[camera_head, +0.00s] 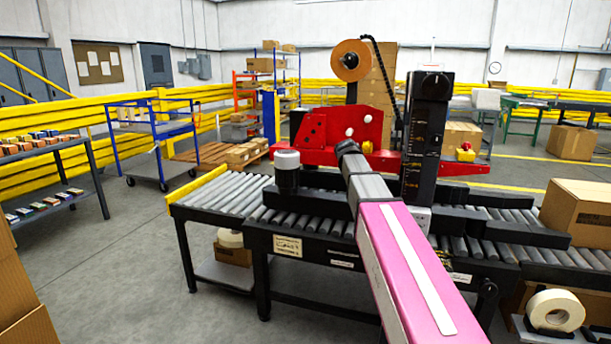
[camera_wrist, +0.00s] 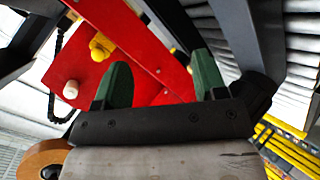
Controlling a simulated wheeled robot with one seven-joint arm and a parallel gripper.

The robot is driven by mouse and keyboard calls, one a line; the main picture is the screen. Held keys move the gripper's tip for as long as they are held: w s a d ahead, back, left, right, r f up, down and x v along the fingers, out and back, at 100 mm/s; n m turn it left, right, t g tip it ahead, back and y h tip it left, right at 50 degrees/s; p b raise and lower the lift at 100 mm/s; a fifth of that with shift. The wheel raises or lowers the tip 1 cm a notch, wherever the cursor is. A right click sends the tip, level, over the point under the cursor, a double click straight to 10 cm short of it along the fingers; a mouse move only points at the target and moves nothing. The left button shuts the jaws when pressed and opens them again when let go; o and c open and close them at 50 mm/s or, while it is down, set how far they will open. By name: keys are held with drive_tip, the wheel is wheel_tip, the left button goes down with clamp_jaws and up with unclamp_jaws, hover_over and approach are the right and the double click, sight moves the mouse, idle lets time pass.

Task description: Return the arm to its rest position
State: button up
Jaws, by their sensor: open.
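My arm reaches forward over the roller conveyor (camera_head: 225,195) in the head view, its pink link running up from the bottom edge and a grey part ending in front of the red taping head (camera_head: 325,125). My gripper is not clearly seen there. In the wrist view my gripper (camera_wrist: 160,82) shows two green fingers spread apart, with nothing held between them. The red plate (camera_wrist: 130,35) of the machine, with a yellow knob (camera_wrist: 102,46) and a white knob (camera_wrist: 71,89), lies behind the fingers. I cannot tell whether they touch it.
A black column (camera_head: 425,140) stands close to the right of my arm. A cardboard box (camera_head: 580,212) sits on the conveyor at right. A tape roll (camera_head: 351,60) tops the machine. A blue trolley (camera_head: 150,135) stands at left; the floor (camera_head: 130,235) before it is clear.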

drive_tip(key=s+f+m+g+y, duration=0.1)
drive_tip(key=s+f+m+g, duration=0.1)
drive_tip(key=s+f, duration=0.7)
drive_tip(key=s+f+m+g+y, duration=0.1)
drive_tip(key=s+f+m+g, duration=0.15)
drive_tip(key=s+f, duration=0.7)
drive_tip(key=s+f+m+g+y, duration=0.2)
drive_tip(key=s+f+g, duration=0.3)
drive_tip(key=s+f, duration=1.1)
drive_tip(key=shift+s+a+f+m, duration=0.2)
drive_tip(key=shift+s+f+m, duration=0.05)
drive_tip(key=shift+s+m, duration=0.65)
